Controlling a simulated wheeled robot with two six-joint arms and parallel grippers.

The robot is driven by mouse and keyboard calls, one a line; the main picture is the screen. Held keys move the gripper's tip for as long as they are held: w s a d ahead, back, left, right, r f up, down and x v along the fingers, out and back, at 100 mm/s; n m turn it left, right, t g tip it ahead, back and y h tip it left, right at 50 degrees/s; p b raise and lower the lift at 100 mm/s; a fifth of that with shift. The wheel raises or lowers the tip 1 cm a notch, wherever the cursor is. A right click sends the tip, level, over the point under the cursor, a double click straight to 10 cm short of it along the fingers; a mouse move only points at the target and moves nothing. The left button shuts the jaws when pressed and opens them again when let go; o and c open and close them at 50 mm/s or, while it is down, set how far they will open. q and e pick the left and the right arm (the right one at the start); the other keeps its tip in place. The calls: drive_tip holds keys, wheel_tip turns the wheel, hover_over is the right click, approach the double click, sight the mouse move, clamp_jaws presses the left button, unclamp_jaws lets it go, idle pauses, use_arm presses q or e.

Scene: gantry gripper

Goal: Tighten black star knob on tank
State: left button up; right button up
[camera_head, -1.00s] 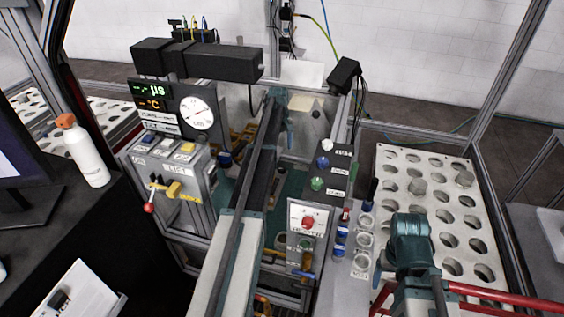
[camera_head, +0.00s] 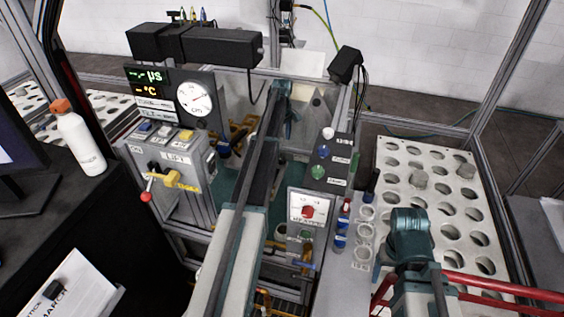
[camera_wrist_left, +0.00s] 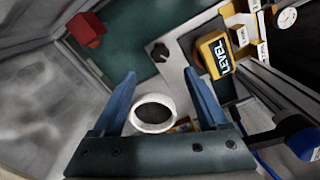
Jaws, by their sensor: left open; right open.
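My left gripper (camera_wrist_left: 164,100) is open in the left wrist view, with its two blue fingers apart. A white round ring-like part (camera_wrist_left: 153,112) with a dark centre shows between the fingers; I cannot tell whether they touch it. A small dark knob (camera_wrist_left: 157,51), possibly the black star knob, sits beyond the fingertips at the edge of a pale frame, apart from them. In the head view my left arm reaches far into the machine, and its gripper (camera_head: 284,100) is small there.
A yellow LEVEL block (camera_wrist_left: 213,54) stands right of the fingertips, close by. A red block (camera_wrist_left: 86,29) is at the upper left. The head view shows the LIFT panel (camera_head: 178,157), the heater panel (camera_head: 307,210) and a white perforated rack (camera_head: 408,150).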

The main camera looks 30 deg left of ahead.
sight(282, 159)
use_arm(q)
wheel_tip(282, 159, down, 10)
drive_tip(key=b, duration=0.9)
drive_tip(key=shift+f, duration=0.1)
clamp_jaws()
